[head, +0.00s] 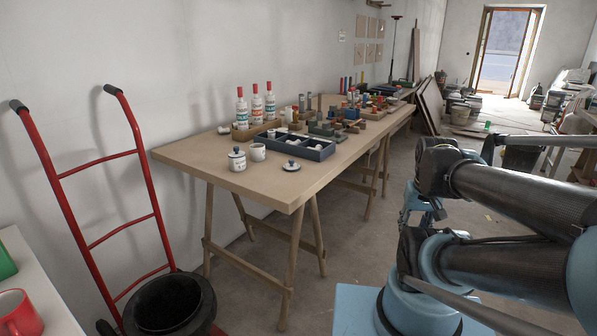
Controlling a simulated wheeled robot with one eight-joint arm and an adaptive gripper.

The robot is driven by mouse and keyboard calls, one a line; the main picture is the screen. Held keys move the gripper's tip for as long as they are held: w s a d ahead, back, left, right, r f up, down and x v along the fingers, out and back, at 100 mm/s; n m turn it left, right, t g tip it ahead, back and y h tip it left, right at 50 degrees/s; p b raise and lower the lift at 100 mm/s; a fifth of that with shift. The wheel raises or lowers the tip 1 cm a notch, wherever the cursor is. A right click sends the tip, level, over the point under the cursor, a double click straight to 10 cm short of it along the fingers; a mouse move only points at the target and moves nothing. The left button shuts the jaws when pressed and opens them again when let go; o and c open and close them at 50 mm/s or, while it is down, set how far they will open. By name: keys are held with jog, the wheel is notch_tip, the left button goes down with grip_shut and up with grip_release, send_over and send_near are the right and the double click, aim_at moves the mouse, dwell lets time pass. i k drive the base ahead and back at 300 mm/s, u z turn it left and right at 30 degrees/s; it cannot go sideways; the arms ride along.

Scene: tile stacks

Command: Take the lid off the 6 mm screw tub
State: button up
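A white tub with a dark-rimmed lid on it (237,161) stands near the front left corner of the wooden table. A second white tub (258,153) stands just behind it to the right, without a lid. A loose lid with a dark rim and a knob (291,165) lies on the table to the right. The marks on the tubs are too small to read, so I cannot tell which is the 6 mm one. My gripper (436,212) hangs off to the right of the table, apart from the tubs, partly hidden by my arm; its fingers are unclear.
A dark compartment tray (313,154) lies behind the loose lid. Three red-capped bottles (256,104) stand by the wall, with many small blocks farther back. The table's front edge (240,190) is bare. A red hand truck (112,240) stands left.

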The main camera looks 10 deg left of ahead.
aim_at(236, 153)
jog(key=u, duration=1.4)
jog(key=k, duration=1)
jog(key=z, duration=0.4)
jog(key=i, duration=1.25)
jog(key=u, duration=0.1)
